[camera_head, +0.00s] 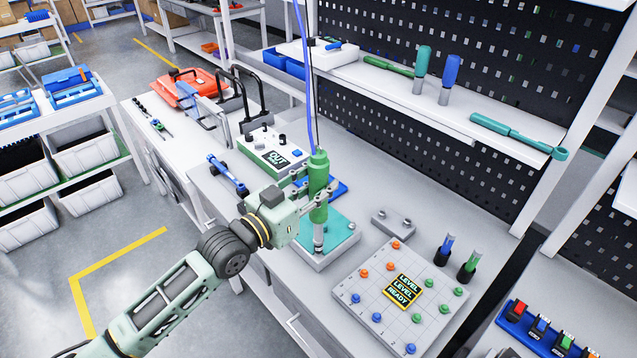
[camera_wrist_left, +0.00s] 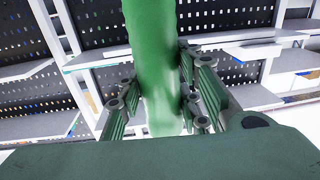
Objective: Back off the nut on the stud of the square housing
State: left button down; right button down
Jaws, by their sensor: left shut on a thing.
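My left gripper (camera_head: 308,196) is shut around the body of an upright green power driver (camera_head: 318,184), which hangs from a blue cable. In the left wrist view the green driver body (camera_wrist_left: 157,70) stands between my gripper's fingers (camera_wrist_left: 160,105). The driver's metal socket (camera_head: 318,238) points down over the square housing (camera_head: 338,243), a grey block with a teal top on the bench. The nut and stud are hidden at the socket, and I cannot tell whether the socket is seated on the nut. My right gripper is not in view.
A grey board (camera_head: 375,318) with coloured knobs and a level sign lies right of the housing. A small grey bracket (camera_head: 393,221) and two upright bits (camera_head: 467,266) stand nearby. A box with an "OUT" display (camera_head: 275,155) is behind.

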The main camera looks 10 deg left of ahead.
aim_at(312, 160)
pick_arm(q)
jog(key=shift+s+f, duration=0.15)
jog(key=shift+f, duration=0.4)
dwell(1.8)
jog(key=shift+d, duration=0.1)
jog(key=r+p, duration=0.1)
jog(key=r, duration=0.1)
jog(key=r+p, duration=0.1)
jog(key=p, duration=0.1)
jog(key=r+p, duration=0.1)
jog(key=r, duration=0.1)
jog(key=shift+w+r, duration=0.25)
jog(key=shift+r, duration=0.05)
notch_tip(312, 160, up, 2)
jog(key=shift+s+r, duration=0.1)
jog(key=shift+s, duration=0.05)
jog(key=shift+s+r, duration=0.1)
jog(key=shift+r, duration=0.3)
jog(key=shift+f, duration=0.1)
